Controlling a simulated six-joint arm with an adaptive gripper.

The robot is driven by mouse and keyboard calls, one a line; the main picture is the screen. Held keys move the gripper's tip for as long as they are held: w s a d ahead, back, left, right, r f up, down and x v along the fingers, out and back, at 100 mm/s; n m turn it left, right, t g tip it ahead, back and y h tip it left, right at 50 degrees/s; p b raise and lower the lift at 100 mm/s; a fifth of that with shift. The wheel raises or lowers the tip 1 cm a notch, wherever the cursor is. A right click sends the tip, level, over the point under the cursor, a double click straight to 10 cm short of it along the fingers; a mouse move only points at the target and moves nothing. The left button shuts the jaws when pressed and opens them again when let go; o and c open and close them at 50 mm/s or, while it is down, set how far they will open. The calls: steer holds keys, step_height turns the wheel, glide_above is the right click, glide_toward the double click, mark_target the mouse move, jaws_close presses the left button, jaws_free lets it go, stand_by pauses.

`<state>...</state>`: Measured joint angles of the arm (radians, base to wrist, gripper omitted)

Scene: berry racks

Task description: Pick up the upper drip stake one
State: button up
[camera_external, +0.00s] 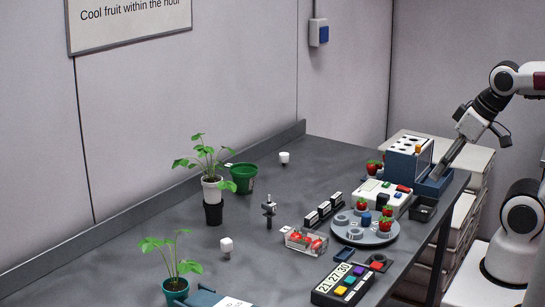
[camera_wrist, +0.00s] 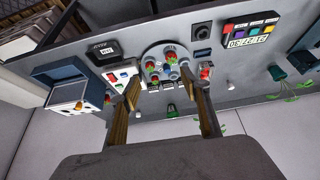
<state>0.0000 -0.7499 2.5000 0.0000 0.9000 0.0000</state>
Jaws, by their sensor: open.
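No drip stake can be told for sure. A blue rack (camera_external: 398,167) with a white holed panel stands at the table's right end; a small orange piece (camera_external: 418,149) shows at the panel. The rack also shows at left in the wrist view (camera_wrist: 62,90), with the orange piece (camera_wrist: 106,99) at its edge. A dark upright stake-like piece (camera_external: 268,210) stands mid-table. My gripper (camera_external: 447,165) is at the rack's right side in the external view. In the wrist view my gripper (camera_wrist: 160,80) has its fingers apart with nothing held between them.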

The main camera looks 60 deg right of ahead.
steer(key=shift+w, duration=0.1)
stand_by(0.3)
steer(key=w+a+f+t+y, duration=0.1)
steer(key=w+a+t, duration=0.1)
steer(key=w+a, duration=0.65)
steer(key=w+a+f+t+y, duration=0.15)
steer(key=w+a, duration=0.25)
steer(key=w, duration=0.9)
steer(key=w+a+f+m+t, duration=0.1)
steer(key=w+a+f+t, duration=0.1)
steer(key=w+f, duration=0.35)
steer(key=t+h, duration=0.2)
steer(key=h, duration=0.1)
glide_toward(273, 207)
steer(key=w+a, duration=0.1)
steer(key=w, duration=0.1)
steer(key=shift+f+m+h, duration=0.3)
steer(key=shift+f+h, duration=0.35)
steer(key=shift+w+d, duration=0.1)
steer(key=shift+w, duration=0.1)
steer(key=shift+x, duration=1.2)
